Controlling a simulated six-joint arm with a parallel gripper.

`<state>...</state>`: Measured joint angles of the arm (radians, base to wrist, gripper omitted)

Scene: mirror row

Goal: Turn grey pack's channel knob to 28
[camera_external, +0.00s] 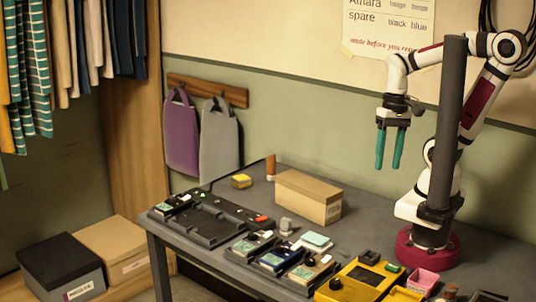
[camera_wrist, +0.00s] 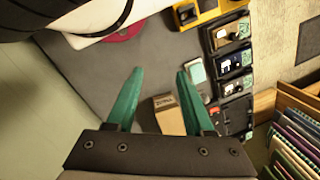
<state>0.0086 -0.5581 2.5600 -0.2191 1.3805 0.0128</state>
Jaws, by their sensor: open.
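A row of small packs with pale screens lies along the table's front edge in the external view. The one I take for the grey pack (camera_external: 249,245) is at the row's left end, beside a blue pack (camera_external: 279,260) and a tan pack (camera_external: 311,273). In the wrist view the likely grey pack (camera_wrist: 235,86) lies right of my fingers. Its channel knob and number are too small to read. My gripper (camera_external: 388,168) has teal fingers, hangs high above the back of the table, points down, and is open and empty. It also shows in the wrist view (camera_wrist: 160,72).
A cardboard box (camera_external: 309,198) stands mid-table. A dark charging tray (camera_external: 205,230) is at the left, with a yellow block (camera_external: 241,181) behind it. A yellow device (camera_external: 362,278) and a pink box (camera_external: 422,281) are at the front right. The table between the box and my base is clear.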

